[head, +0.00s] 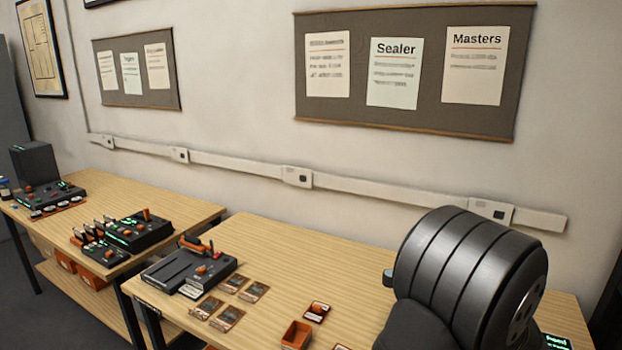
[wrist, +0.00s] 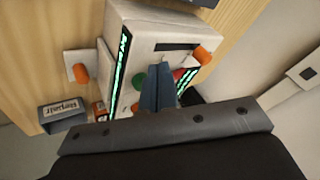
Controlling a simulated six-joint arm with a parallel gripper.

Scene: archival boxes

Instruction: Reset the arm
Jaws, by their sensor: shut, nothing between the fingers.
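My gripper (wrist: 158,90) shows in the wrist view with its two dark fingers together and nothing between them. It points toward a white device (wrist: 140,55) with a green button, orange knobs and green lit strips. The fingers overlap part of the device in the picture; I cannot tell whether they touch it. In the head view my dark, rounded arm link fills the lower right and hides part of the table; the gripper itself does not show there.
A grey box labelled "Repair" (wrist: 62,112) stands beside the device. On the near wooden table (head: 290,255) are a black device (head: 185,268), several cards (head: 228,318) and an orange tray (head: 297,335). A second table (head: 170,205) holds more equipment. A wall is behind.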

